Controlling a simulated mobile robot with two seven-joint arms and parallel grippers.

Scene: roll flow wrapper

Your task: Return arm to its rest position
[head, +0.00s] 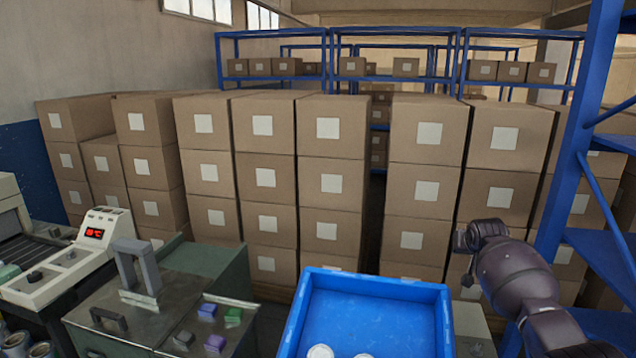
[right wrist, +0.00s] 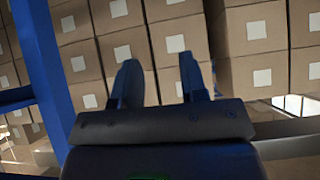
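My right arm (head: 515,280) comes in from the lower right in the head view and is raised beside the blue crate. Its gripper fingers are not clear there. In the right wrist view my right gripper (right wrist: 158,85) is open, its two dark fingers apart with nothing between them. Stacked cardboard boxes (right wrist: 180,40) stand beyond the fingers, and I see no contact. My left arm and left gripper are not in view.
A blue crate (head: 376,282) at bottom centre holds white round items (head: 320,351). A wrapping machine (head: 150,300) with a red display stands at the left. Box stacks (head: 330,180) fill the back. A blue shelf post (head: 578,130) rises close to my right arm.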

